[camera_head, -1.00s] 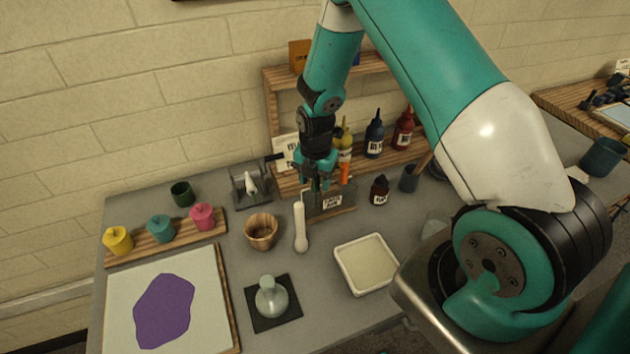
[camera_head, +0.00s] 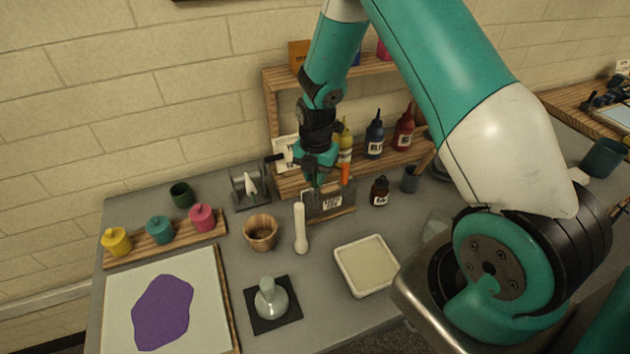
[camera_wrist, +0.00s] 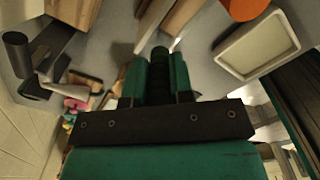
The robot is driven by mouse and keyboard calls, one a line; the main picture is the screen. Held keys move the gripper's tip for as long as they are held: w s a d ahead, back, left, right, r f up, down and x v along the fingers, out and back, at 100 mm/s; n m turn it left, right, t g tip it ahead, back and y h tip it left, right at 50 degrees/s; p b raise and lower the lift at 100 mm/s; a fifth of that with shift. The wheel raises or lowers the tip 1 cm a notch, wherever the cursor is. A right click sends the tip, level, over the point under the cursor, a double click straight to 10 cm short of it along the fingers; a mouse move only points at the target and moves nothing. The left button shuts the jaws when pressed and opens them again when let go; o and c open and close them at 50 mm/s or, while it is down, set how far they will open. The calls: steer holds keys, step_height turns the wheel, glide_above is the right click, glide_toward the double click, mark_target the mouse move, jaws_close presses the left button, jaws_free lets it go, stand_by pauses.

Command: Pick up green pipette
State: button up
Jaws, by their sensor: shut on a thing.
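My gripper (camera_head: 315,168) is above the left end of a labelled rack (camera_head: 332,202) in the head view. It is shut on the green pipette (camera_head: 314,181), whose visible part shows just below the fingers. The pipette's dark green top (camera_wrist: 160,58) sits between the two fingers in the wrist view. Its lower end is hidden, so I cannot tell whether it is still inside the rack. An orange pipette (camera_head: 345,173) stands at the rack's right end; its orange top also shows in the wrist view (camera_wrist: 245,8).
A white spoon-shaped tool (camera_head: 300,230) and a wooden bowl (camera_head: 261,232) lie in front, left of the rack. A white tray (camera_head: 366,266) is at front right. A wooden shelf (camera_head: 270,110) with several bottles stands behind. A dark dropper bottle (camera_head: 380,191) is to the right.

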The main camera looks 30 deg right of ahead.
step_height(320, 180, up, 18)
steer(key=b, duration=0.4)
